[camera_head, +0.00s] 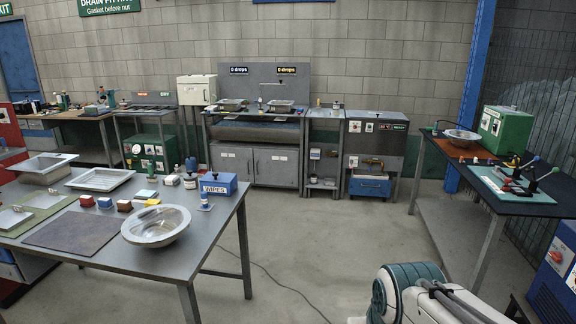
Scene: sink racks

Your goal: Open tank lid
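A grey metal tank-like cabinet (376,148) stands against the back wall, right of centre. Its dark flat top (377,116) looks closed, and small labels sit on its front. A white box (197,90) with a shut top stands farther left along the same wall. I cannot tell for certain which of these bears the tank lid. White and teal parts of my own arm show at the bottom right. My gripper is not in view, so its state is hidden.
A steel table (160,262) with basins, a tray, small boxes and bottles fills the left front. A dark bench (515,188) with clamps and a green box stands at right. Between them is open concrete floor (320,235), with a thin cable (275,278) lying on it.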

